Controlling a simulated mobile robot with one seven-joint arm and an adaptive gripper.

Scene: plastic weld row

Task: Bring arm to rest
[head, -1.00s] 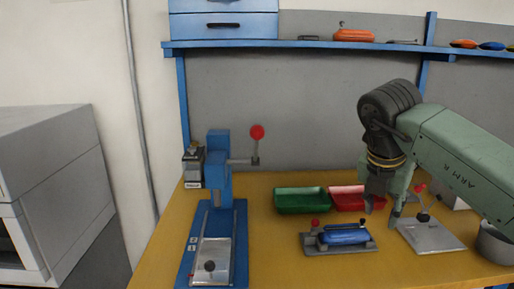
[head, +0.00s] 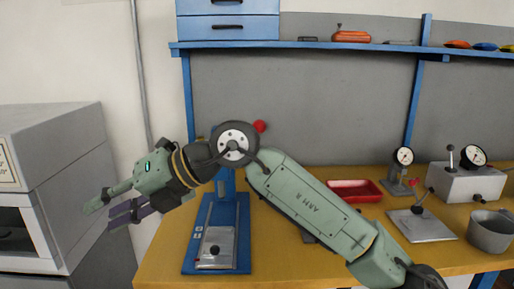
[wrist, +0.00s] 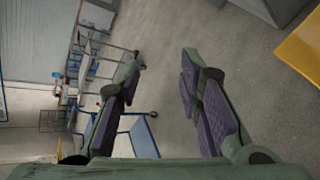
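My gripper (head: 112,208) is at the left in the head view, out past the left edge of the yellow bench (head: 165,262). It points left, toward the grey box-shaped machine, and its fingers are apart. In the wrist view my gripper (wrist: 155,88) shows both fingers spread with purple pads. Nothing is between them; the grey floor shows through the gap. My green arm crosses the head view from the lower right and hides part of the bench and the blue press.
A grey machine (head: 55,160) stands at the left, close to my gripper. On the bench are a blue press (head: 238,240), a red tray (head: 352,190), a metal plate fixture (head: 422,226), dial gauges and a grey pot (head: 490,234). A blue shelf (head: 330,46) runs above.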

